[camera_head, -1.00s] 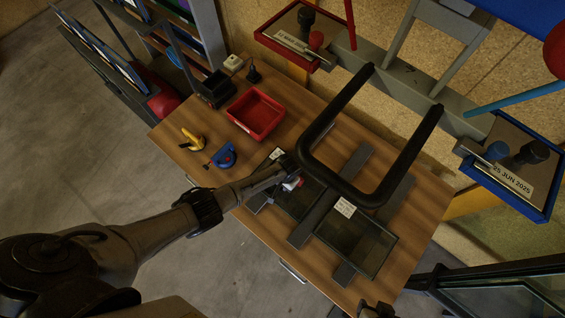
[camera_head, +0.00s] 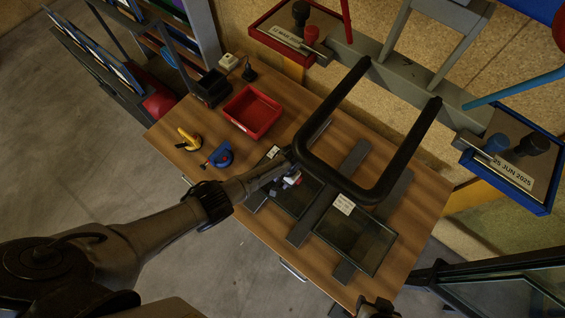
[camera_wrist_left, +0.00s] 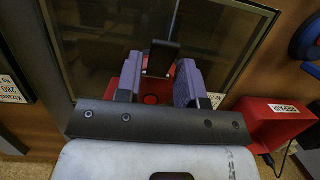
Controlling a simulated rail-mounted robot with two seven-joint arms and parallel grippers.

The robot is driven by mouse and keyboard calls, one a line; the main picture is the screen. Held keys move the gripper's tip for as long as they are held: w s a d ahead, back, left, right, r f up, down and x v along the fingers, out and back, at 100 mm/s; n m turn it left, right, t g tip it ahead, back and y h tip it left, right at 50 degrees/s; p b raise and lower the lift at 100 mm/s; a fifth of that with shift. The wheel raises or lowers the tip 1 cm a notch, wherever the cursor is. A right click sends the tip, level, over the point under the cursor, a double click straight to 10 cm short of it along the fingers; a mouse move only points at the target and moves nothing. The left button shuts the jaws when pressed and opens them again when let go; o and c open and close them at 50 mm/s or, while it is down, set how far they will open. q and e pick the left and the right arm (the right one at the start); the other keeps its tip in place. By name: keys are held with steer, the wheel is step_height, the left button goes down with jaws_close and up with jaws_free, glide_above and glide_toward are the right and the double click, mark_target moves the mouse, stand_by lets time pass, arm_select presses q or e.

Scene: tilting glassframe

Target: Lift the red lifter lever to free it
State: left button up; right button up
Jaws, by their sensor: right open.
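A black upright part (camera_wrist_left: 162,57) shows between the fingertips. The fingers hide part of the lifter, and I cannot tell whether they press on it. My right gripper (camera_head: 376,308) shows only partly at the bottom edge of the head view, open and away from the lifter.
A large black U-shaped frame (camera_head: 377,190) rises right beside the left gripper. A red tray (camera_head: 252,112), a blue tool (camera_head: 219,156) and a yellow tool (camera_head: 188,140) lie on the table (camera_head: 165,125). Red and blue date-stamp trays are behind.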

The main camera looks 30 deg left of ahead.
arm_select(q)
steer(key=shift+o, duration=1.3)
steer(key=shift+r, duration=0.1)
steer(key=p+v, duration=0.1)
steer(key=v, duration=1.2)
steer(key=shift+w+r+p, duration=0.15)
steer(key=shift+r+p, duration=0.15)
steer(key=shift+p, duration=0.1)
